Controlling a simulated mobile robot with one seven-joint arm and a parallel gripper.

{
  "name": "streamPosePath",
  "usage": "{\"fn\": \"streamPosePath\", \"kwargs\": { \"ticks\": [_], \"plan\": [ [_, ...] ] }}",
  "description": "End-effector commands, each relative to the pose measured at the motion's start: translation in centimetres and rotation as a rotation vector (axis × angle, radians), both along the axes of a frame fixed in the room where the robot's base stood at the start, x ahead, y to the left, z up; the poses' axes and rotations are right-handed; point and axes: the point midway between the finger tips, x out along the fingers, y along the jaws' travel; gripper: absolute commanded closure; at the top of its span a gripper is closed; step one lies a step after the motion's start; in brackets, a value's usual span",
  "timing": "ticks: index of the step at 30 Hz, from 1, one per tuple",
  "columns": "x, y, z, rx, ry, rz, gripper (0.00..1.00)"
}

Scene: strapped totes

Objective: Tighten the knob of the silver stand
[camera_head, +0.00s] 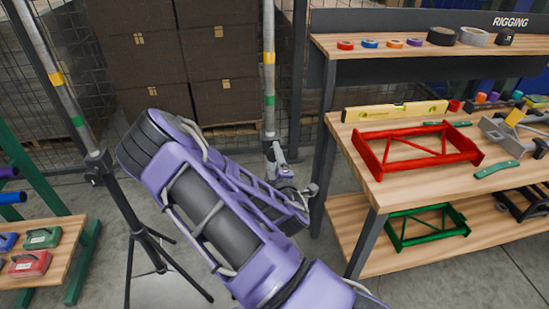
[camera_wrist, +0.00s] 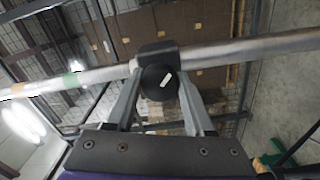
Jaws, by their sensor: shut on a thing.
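The silver stand's pole (camera_head: 268,80) rises upright behind my arm in the head view, with a yellow and a green band. Its lower part is hidden by my arm. In the wrist view the pole (camera_wrist: 240,50) runs across the picture through a dark collar (camera_wrist: 157,49). In the head view my gripper (camera_head: 279,160) is at the pole, partly hidden.
Another banded pole on a black tripod (camera_head: 140,235) stands at left. A wooden bench (camera_head: 375,190) at right holds a red frame (camera_head: 418,148) and a yellow level (camera_head: 394,111). Stacked brown boxes (camera_head: 150,100) stand behind wire mesh. A low rack (camera_head: 62,260) is at lower left.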

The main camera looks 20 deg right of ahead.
Motion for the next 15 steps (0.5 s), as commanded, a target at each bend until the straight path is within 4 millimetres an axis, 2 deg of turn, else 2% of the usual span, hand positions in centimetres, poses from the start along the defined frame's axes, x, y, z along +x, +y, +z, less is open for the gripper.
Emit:
{"fn": "streamPosePath", "kwargs": {
  "ticks": [15],
  "plan": [
    [0.01, 0.15, -0.03, 0.466, -0.093, 0.002, 1.00]
  ]
}}
